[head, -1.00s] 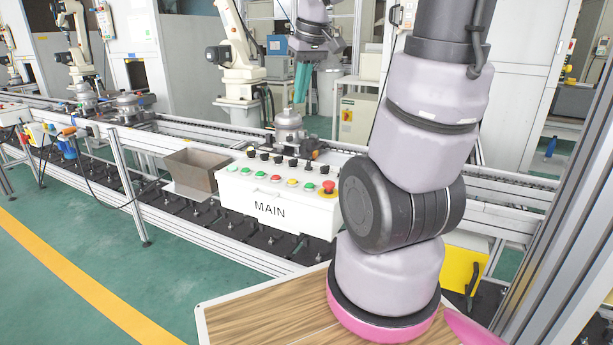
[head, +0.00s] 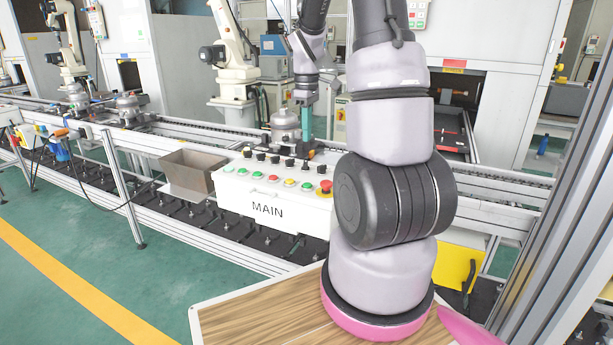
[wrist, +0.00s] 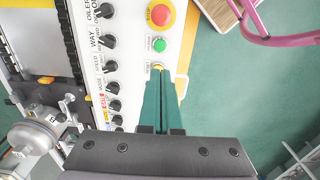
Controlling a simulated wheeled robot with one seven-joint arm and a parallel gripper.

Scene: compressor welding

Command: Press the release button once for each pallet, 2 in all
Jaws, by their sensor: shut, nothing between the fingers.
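The white MAIN control panel (head: 270,205) stands in front of the conveyor. Its sloped top carries green, red and yellow buttons, a row of black knobs and a red emergency stop (head: 325,187). My gripper (head: 306,136) is above the back of the panel in the head view, green fingers pointing down, shut and empty. In the wrist view its fingertips (wrist: 158,76) line up with a yellow button (wrist: 157,66), partly covering it; contact cannot be told. A green button (wrist: 159,45) and the emergency stop (wrist: 158,14) lie beyond it. I cannot read which button is the release.
A silver compressor (head: 284,124) stands on the conveyor just behind the panel; it also shows in the wrist view (wrist: 30,138). More compressors (head: 128,107) stand further left. An open brown bin (head: 190,172) is left of the panel. White robot arms stand behind the line.

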